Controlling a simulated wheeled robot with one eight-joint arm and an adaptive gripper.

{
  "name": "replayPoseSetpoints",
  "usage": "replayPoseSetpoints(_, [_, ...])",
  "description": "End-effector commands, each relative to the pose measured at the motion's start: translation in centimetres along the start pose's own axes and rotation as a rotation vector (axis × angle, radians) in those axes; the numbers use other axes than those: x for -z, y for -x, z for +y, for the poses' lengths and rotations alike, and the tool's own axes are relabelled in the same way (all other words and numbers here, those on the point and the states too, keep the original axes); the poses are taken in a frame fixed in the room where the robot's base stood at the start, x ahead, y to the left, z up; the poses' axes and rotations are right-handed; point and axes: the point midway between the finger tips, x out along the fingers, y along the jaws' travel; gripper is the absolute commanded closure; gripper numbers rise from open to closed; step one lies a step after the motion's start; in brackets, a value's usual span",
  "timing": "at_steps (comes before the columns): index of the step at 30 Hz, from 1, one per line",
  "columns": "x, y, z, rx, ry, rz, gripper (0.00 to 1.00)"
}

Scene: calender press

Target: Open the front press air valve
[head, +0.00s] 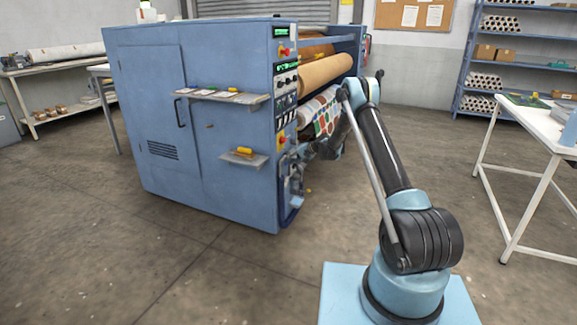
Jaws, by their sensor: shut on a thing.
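The blue calender press (225,165) stands left of centre, with its control panel on the narrow right end. My gripper (297,168) is small and dark in the head view, at the lower part of that panel end. It is shut on what appears to be the front press air valve, at the panel's lower end. The valve's handle is mostly hidden by the gripper, and its angle cannot be told. My arm reaches over from the right and bends down to this spot.
Two small shelves (222,96) jut from the press's side. Printed fabric and large rolls (326,72) lie just behind my gripper. A white table (535,125) stands at the right, a roll rack (520,50) behind it. The floor in front is clear.

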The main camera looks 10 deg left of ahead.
Motion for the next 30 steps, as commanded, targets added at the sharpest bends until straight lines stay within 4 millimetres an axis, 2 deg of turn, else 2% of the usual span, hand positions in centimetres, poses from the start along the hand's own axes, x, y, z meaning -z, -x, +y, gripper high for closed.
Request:
replayPoseSetpoints(9, [0.42, 0.51, -0.20, 0.009, -0.078, -0.043, 1.00])
replayPoseSetpoints(23, [0.55, 0.60, -0.23, 0.011, -0.089, -0.047, 1.00])
replayPoseSetpoints(24, [0.57, 0.60, -0.23, 0.011, -0.089, -0.046, 0.86])
replayPoseSetpoints(26, [0.53, 0.57, -0.24, 0.011, -0.088, -0.047, 0.72])
replayPoseSetpoints(27, [0.47, 0.54, -0.26, 0.011, -0.088, -0.048, 0.69])
replayPoseSetpoints(30, [0.36, 0.49, -0.30, 0.011, -0.087, -0.050, 0.69])
